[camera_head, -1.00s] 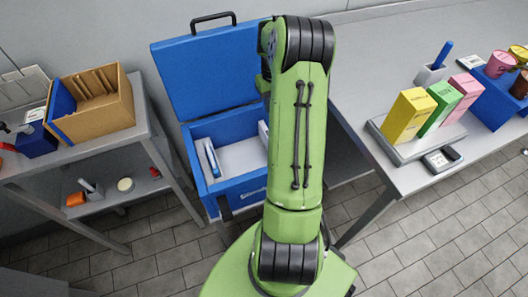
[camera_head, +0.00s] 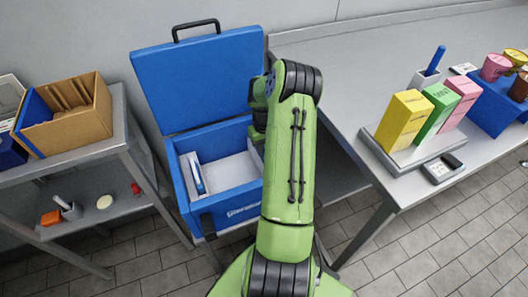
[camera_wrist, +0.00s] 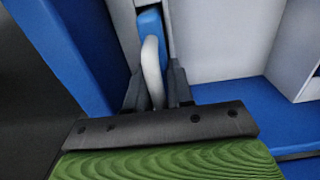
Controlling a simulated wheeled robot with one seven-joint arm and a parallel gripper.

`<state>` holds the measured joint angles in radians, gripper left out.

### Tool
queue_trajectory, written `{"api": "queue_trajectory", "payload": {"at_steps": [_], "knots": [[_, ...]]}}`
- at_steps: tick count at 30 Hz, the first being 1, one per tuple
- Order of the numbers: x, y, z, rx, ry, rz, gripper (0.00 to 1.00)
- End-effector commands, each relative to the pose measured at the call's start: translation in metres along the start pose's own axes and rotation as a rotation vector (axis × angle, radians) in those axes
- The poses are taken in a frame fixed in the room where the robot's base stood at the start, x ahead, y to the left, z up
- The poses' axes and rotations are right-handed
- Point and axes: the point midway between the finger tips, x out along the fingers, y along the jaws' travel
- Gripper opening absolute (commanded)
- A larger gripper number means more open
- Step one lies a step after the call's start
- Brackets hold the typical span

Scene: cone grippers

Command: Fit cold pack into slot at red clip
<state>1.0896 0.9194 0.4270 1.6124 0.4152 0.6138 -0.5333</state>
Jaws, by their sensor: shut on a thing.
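The open blue cool box (camera_head: 240,207) stands in the middle of the head view, its lid raised at the back. One blue-and-white pack (camera_head: 197,174) stands upright against its left inner wall. In the wrist view my gripper (camera_wrist: 155,90) is shut on the pale loop handle (camera_wrist: 152,72) of a blue cold pack (camera_wrist: 150,24). The pack is upright beside a pale liner wall; its lower part is hidden. In the head view my arm hides the gripper and the box's right side. I cannot make out a red clip on the box.
A grey shelf unit (camera_head: 85,160) with a cardboard box (camera_head: 65,120) stands at the left. A grey bench (camera_head: 345,75) at the right carries yellow, green and pink cartons and a blue holder (camera_head: 495,112). The middle of the cool box floor (camera_head: 228,171) looks clear.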

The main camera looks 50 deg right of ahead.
Motion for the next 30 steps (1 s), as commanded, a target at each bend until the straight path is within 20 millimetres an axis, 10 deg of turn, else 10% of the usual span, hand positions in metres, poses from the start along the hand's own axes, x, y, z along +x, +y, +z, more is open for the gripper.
{"api": "queue_trajectory", "payload": {"at_steps": [10, 11, 15, 25, 30], "knots": [[0.007, 0.000, -0.001, 0.000, 0.002, 0.001, 0.00], [0.008, 0.000, 0.000, 0.000, 0.001, 0.001, 0.25], [0.008, 0.000, 0.000, 0.000, 0.001, 0.001, 0.46], [0.002, 0.000, -0.001, 0.000, 0.002, 0.001, 0.47], [-0.036, 0.001, -0.001, 0.000, 0.005, 0.004, 0.47]]}}
